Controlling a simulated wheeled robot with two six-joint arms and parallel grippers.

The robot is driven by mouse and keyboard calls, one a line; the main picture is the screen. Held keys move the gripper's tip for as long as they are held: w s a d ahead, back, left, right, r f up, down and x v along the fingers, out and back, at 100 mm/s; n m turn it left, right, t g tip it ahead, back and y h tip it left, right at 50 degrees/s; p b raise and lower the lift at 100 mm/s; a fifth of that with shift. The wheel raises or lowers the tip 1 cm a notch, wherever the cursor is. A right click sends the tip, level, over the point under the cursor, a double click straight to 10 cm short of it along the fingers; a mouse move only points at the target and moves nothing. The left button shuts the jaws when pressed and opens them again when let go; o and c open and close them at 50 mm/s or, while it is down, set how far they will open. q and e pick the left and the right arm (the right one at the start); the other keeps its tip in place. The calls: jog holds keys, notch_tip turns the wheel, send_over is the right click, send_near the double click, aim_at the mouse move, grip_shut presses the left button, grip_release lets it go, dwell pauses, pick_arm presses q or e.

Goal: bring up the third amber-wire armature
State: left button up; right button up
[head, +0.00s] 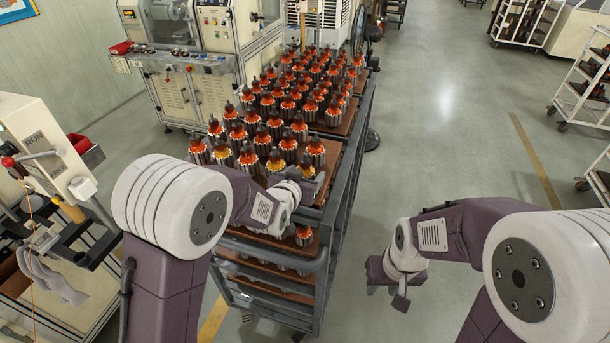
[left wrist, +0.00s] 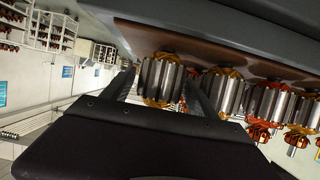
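The armatures stand upright in rows on the upper boards of a cart, most with orange-red windings. Two amber-wire armatures (head: 247,157) (head: 276,161) show in the near row in the head view. My left gripper (head: 312,186) is at the cart's near right corner; its fingers are hard to see there. In the left wrist view its two fingers (left wrist: 161,88) stand on either side of an amber-wire armature (left wrist: 160,78), with thin gaps and no clear contact. Another amber-wire armature (left wrist: 224,92) is beside it. My right gripper (head: 388,280) hangs over the floor; its fingers are unclear.
The cart's grey frame (head: 349,165) rises around the boards. Its lower shelf holds more armatures (head: 303,236), partly hidden by my arm. A winding machine (head: 190,75) stands behind left and a white bench device (head: 45,150) at left.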

pick_arm(q)
jog(key=shift+o, duration=0.3)
jog(key=shift+s+f, duration=0.1)
jog(key=shift+f, duration=0.05)
jog(key=shift+s+a+b, duration=0.15)
jog(key=shift+s+b, duration=0.25)
jog(key=shift+s, duration=0.05)
jog(key=b+v, duration=0.2)
jog(key=v, duration=0.6)
jog(key=shift+r, duration=0.3)
